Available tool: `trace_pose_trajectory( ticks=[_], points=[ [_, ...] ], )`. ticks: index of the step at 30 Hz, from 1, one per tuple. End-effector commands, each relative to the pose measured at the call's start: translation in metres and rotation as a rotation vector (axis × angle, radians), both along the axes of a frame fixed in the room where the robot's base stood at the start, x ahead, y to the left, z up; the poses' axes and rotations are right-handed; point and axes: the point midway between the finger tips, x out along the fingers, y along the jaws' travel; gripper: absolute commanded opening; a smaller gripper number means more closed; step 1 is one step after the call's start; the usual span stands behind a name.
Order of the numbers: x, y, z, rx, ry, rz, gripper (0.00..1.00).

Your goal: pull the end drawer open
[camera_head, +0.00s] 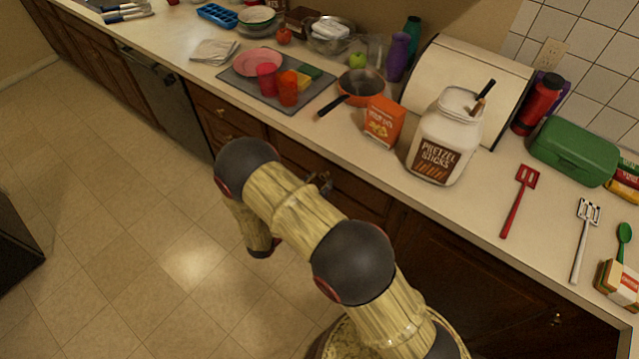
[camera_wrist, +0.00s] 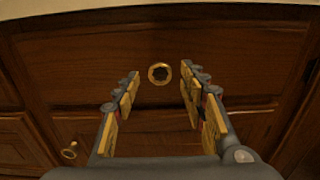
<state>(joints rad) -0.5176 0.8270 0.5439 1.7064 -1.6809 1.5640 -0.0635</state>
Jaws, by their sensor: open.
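In the wrist view, a dark brown wooden drawer front (camera_wrist: 235,58) with a round brass-rimmed knob (camera_wrist: 159,73) is ahead of me. My gripper (camera_wrist: 161,80) is open, its two fingers on either side of the knob in the picture. Whether the fingers reach around the knob or stop short of it is unclear; no contact shows. The drawer looks shut. The drawer front (camera_head: 350,192) is also partly visible there.
The counter (camera_head: 335,130) above holds a pretzel jar (camera_head: 442,140), an orange box (camera_head: 383,122), a pan (camera_head: 360,85) and a grey tray (camera_head: 245,85) with cups. Another knob (camera_wrist: 69,150) is on a lower door.

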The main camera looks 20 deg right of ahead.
Motion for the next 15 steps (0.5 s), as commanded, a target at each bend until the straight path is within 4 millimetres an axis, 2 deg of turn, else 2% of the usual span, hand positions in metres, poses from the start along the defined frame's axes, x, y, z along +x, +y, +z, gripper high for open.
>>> trace_pose_trajectory(
  ticks=[4,12,15],
  points=[
    [0.0048,-0.0075,-0.0004,-0.001,0.001,0.000,0.42],
    [0.0056,-0.0082,0.0001,-0.001,0.001,0.000,0.42],
    [0.0055,-0.0081,0.0001,-0.001,0.001,0.000,0.37]
  ],
)
